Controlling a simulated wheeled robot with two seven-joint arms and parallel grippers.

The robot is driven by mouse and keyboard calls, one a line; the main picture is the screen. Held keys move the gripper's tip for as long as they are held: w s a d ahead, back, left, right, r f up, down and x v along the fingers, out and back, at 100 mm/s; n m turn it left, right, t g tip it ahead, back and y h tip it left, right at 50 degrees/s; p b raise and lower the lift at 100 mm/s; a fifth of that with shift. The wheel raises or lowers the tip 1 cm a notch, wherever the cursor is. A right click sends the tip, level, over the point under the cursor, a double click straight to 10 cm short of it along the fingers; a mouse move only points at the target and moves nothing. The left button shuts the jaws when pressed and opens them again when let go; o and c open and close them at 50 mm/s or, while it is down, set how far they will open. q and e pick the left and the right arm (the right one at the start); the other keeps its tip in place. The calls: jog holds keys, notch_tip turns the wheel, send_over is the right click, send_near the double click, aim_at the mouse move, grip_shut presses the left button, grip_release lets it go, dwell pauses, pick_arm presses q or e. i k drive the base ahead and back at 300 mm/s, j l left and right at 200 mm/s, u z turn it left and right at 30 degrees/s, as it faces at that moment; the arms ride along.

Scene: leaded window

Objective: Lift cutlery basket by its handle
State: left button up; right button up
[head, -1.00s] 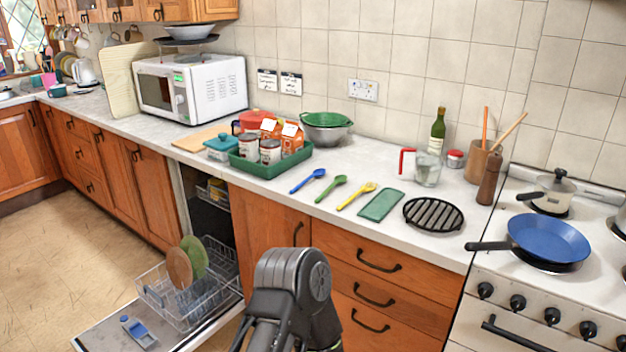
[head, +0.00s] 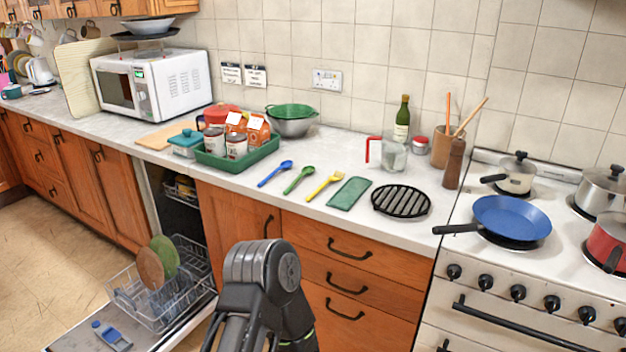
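I cannot clearly make out a cutlery basket with a handle. The open dishwasher's pulled-out lower wire rack (head: 150,308) is at the lower left and holds a brown plate (head: 150,268) and a green plate (head: 166,255) standing upright. Any basket among its wires is too small to tell. A blue-grey object (head: 111,336) lies on the lowered dishwasher door, in front of the rack. A dark link of one of my arms rises at the bottom middle, right of the rack and apart from it. Neither gripper's fingertips show.
The lowered dishwasher door (head: 75,346) juts out over the floor (head: 50,255), which is open at left. The counter (head: 335,150) holds a green tray (head: 213,160) with cartons and tins, several utensils and a black grill trivet (head: 401,201). A stove with a blue pan (head: 510,218) stands at right.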

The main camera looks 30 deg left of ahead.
aim_at(172, 293)
jog(key=l+u, duration=0.1)
jog(key=u, duration=1.9)
jog(key=i+u, duration=0.15)
jog(key=i, duration=0.35)
jog(key=i+u, duration=0.2)
jog(key=i, duration=0.3)
jog(key=i+l+u, duration=0.15)
jog(key=i, duration=0.4)
jog(key=i+l+u, duration=0.15)
jog(key=i, duration=0.35)
jog(key=i+l+u, duration=0.2)
jog(key=i, duration=0.3)
